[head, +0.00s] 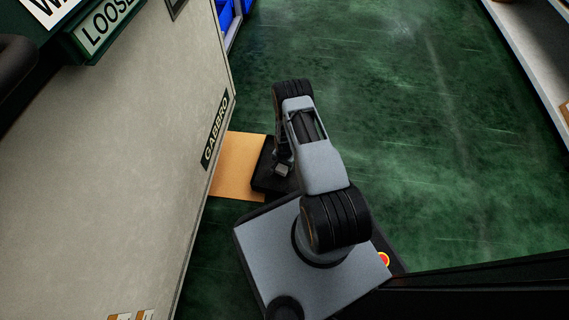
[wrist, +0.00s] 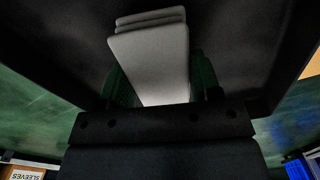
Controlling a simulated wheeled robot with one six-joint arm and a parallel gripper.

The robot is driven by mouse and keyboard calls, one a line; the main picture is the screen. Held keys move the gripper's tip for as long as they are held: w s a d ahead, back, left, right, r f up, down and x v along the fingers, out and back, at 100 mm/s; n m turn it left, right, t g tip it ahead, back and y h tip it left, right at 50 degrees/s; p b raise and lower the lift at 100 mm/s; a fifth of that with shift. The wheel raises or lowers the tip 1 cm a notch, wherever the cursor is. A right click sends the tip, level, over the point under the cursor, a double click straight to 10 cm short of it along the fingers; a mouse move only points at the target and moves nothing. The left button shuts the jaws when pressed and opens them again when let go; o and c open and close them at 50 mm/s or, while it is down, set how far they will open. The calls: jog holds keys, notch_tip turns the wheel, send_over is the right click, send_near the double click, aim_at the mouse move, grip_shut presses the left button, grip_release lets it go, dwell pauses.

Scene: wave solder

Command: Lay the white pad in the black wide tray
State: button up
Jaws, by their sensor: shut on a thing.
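My gripper (wrist: 160,78) is shut on the white pad (wrist: 150,55), with a dark green finger on each side of it in the wrist view. The pad's far end looks stepped, like several thin layers. The black wide tray (head: 262,178) lies on a tan board in the head view, beside my base. In the wrist view the tray's dark surface (wrist: 245,40) spreads behind and around the pad. My gripper is over the tray in the head view, partly hidden by my arm. I cannot tell whether the pad touches the tray.
The tan board (head: 238,165) shows left of the tray, against a pale cabinet (head: 130,160) labelled GABBRO. Green floor (head: 430,130) is open to the right. Blue bins (head: 225,14) stand at the top, and a pale shelf edge (head: 530,60) at the top right.

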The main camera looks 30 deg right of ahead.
jog(key=shift+f, duration=0.3)
jog(key=o, duration=1)
notch_tip(320, 180, up, 14)
jog(key=p, duration=0.6)
jog(key=shift+f, duration=0.1)
